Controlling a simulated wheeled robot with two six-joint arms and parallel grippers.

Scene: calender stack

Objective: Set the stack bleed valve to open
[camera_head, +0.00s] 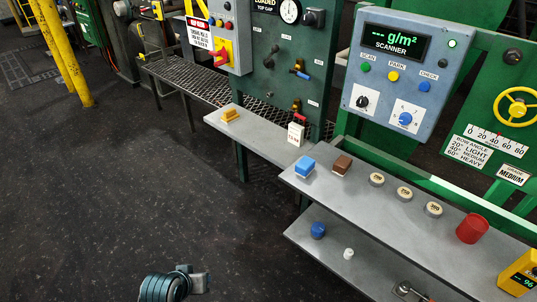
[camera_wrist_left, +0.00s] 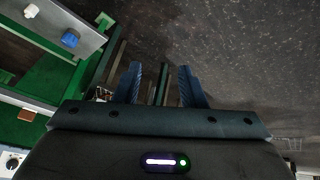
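Small valve handles are mounted on the dark green panel (camera_head: 275,85) at the top middle of the head view. My right gripper is not in view.
A grey scanner box (camera_head: 408,70) and a yellow handwheel (camera_head: 515,106) stand right of the panel. A grey shelf (camera_head: 400,225) in front holds blocks, discs and a red cup (camera_head: 472,229). A narrow ledge (camera_head: 262,140) sits below the panel. Floor at left is clear.

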